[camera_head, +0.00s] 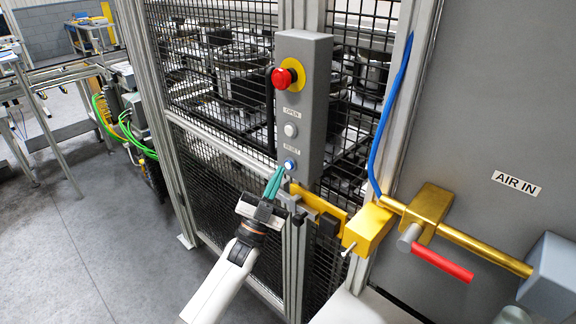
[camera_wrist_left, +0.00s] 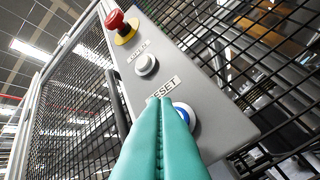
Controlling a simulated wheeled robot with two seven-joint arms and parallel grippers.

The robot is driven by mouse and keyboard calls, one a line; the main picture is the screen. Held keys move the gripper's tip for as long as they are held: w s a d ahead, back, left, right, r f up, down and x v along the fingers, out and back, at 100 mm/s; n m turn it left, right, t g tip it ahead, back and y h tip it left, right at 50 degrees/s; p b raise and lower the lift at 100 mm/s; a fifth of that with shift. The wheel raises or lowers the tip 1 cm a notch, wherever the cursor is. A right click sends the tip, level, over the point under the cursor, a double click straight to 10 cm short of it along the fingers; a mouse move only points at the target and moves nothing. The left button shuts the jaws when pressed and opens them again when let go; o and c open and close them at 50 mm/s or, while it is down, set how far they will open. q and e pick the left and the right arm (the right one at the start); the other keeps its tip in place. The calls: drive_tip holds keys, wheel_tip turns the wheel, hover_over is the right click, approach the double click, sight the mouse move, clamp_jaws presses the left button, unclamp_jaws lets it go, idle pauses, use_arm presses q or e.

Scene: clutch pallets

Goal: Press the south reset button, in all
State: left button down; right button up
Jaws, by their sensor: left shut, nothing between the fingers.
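A grey control box (camera_head: 306,105) is mounted on the fence post. At its lower end is the reset button (camera_head: 289,165), blue-lit in a pale ring, below a RESET label. My left gripper (camera_head: 281,170) comes up from below, its teal fingers shut together and empty, tips right at the button's lower left. In the left wrist view the fingertips (camera_wrist_left: 160,104) overlap the RESET label and the left part of the reset button (camera_wrist_left: 188,114). I cannot tell whether they touch it. No marking reading south shows. My right gripper is out of view.
Above are the white OPEN button (camera_head: 291,130) and a red emergency stop (camera_head: 282,78) on yellow. A yellow latch block (camera_head: 368,229) and brass valve with red handle (camera_head: 443,262) sit to the right. Mesh fence (camera_head: 215,140) stands behind.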

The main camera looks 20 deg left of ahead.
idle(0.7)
use_arm(q)
drive_tip(key=shift+w+d+b, duration=0.2)
drive_tip(key=shift+w+b, duration=0.15)
drive_tip(key=shift+w, duration=0.05)
drive_tip(key=shift+w+d+b, duration=0.1)
drive_tip(key=shift+w+b, duration=0.25)
drive_tip(key=shift+w, duration=0.1)
idle(0.5)
drive_tip(key=shift+s, duration=0.1)
drive_tip(key=shift+s+a+p, duration=0.25)
drive_tip(key=shift+s+p, duration=0.1)
drive_tip(key=shift+s, duration=0.45)
drive_tip(key=s, duration=0.1)
drive_tip(key=s+a+p, duration=0.1)
drive_tip(key=s, duration=0.1)
drive_tip(key=s+p, duration=0.1)
drive_tip(key=shift+s+a, duration=0.35)
